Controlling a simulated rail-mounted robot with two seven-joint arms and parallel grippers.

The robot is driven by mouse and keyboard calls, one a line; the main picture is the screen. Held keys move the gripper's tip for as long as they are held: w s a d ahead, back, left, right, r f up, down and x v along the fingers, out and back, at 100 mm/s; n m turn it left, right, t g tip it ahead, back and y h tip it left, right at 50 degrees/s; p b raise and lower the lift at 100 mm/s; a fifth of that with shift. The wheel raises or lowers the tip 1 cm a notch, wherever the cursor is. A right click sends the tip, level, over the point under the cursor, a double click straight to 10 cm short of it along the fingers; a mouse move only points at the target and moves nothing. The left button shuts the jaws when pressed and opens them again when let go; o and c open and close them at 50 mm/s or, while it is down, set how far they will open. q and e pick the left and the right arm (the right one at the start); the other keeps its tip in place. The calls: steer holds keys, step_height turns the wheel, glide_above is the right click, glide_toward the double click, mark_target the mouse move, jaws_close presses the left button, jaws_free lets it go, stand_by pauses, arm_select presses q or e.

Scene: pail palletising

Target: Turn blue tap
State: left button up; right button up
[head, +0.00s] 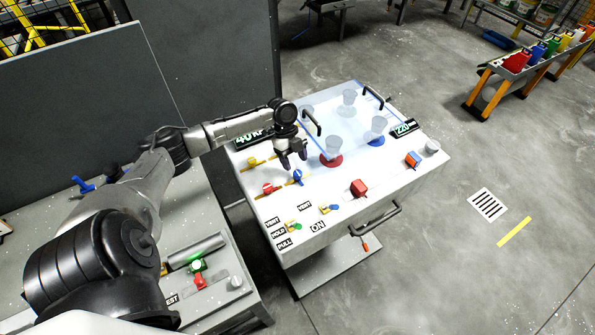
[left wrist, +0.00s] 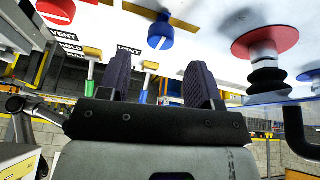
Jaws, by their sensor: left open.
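The blue tap (head: 298,175) sits on the white top of the machine, on a yellow pipe line. My left gripper (head: 293,164) is open, fingers pointing down, just behind and above the blue tap. In the left wrist view the blue tap (left wrist: 161,32) is a round knob with a white stripe. It shows beyond the gap between the two dark fingertips of my left gripper (left wrist: 158,78), apart from them. The red tap (head: 268,188) is left of the blue one and shows too in the left wrist view (left wrist: 56,10). My right gripper is not in view.
A red suction cup (head: 331,160) and a blue one (head: 376,140) stand behind and right of the tap, near a clear cover with black handles (head: 312,122). A red block (head: 358,187) and small labelled valves (head: 292,226) are nearer the front edge.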

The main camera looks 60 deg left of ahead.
mark_target(298, 172)
arm_select(q)
steer(key=shift+x, duration=2.5)
steer(key=shift+c, duration=0.2)
steer(key=c, duration=0.9)
steer(key=shift+r+n+p, duration=0.25)
steer(key=shift+n+p, duration=0.25)
steer(key=shift+p, duration=0.2)
steer(key=n+t+y+p, duration=0.1)
steer(key=n+p, duration=0.3)
steer(key=p, duration=0.1)
steer(key=n+t+y+p, duration=0.1)
steer(key=n+p, duration=0.4)
steer(key=p, duration=0.1)
steer(key=n+t+y+p, duration=0.1)
steer(key=n+t+p, duration=0.1)
steer(key=n+p, duration=0.2)
steer(key=shift+d+r+n+y+p, duration=0.1)
steer(key=shift+n+y+p, duration=0.25)
steer(key=shift+p, duration=0.35)
steer(key=shift+n+y+p, duration=0.45)
steer(key=shift+n+p, duration=0.75)
steer(key=shift+n, duration=0.05)
steer(key=shift+f+n+p, duration=0.25)
steer(key=shift+n+p, duration=0.2)
steer(key=shift+n, duration=0.05)
steer(key=shift+s, duration=0.1)
